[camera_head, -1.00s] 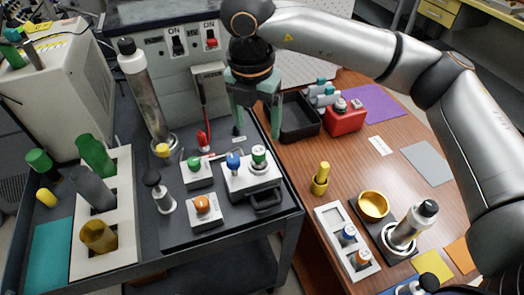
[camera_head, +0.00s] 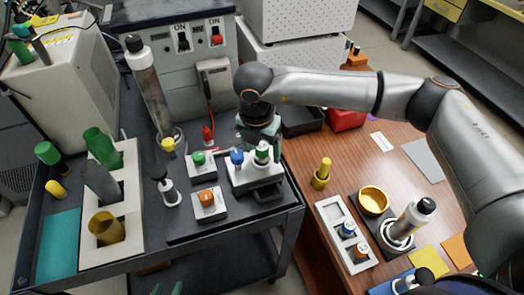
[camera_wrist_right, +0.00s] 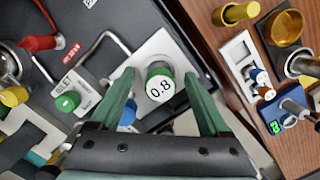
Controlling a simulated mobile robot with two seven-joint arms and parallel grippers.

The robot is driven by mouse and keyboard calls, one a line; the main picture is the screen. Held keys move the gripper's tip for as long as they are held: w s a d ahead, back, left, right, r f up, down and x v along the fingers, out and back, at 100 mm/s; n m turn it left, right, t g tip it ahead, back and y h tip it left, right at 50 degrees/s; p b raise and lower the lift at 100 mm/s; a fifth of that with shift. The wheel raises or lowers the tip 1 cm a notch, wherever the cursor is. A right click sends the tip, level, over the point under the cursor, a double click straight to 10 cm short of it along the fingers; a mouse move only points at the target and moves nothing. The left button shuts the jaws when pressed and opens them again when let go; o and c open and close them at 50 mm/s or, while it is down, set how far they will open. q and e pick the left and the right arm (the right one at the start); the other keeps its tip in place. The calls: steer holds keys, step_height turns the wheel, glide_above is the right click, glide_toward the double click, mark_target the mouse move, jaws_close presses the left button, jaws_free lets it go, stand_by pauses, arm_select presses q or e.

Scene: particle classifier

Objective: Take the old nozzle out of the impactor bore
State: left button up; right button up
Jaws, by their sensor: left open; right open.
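The nozzle (camera_head: 262,154) has a green body and a white top; in the right wrist view the nozzle (camera_wrist_right: 159,87) reads "0.8". It stands upright in the pale impactor block (camera_head: 248,182), which has a dark handle in front. A blue knob (camera_head: 237,157) sits beside it on the left. My right gripper (camera_head: 262,142) is just above the block, open. In the right wrist view my right gripper (camera_wrist_right: 158,75) has one finger on each side of the nozzle, apparently with gaps. Only the green fingertips of my left gripper (camera_head: 167,290) show at the bottom edge, open. The bore is hidden by the nozzle.
A green-knobbed block (camera_head: 200,165) and an orange-knobbed block (camera_head: 209,203) stand close by on the cart. A rack (camera_head: 345,235) with blue and orange pieces, a yellow cylinder (camera_head: 322,173) and a gold cup (camera_head: 374,200) stand on the wooden table to the right.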

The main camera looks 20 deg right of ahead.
steer(key=shift+d+f, duration=0.1)
steer(key=shift+f, duration=0.1)
jaws_close()
stand_by(0.6)
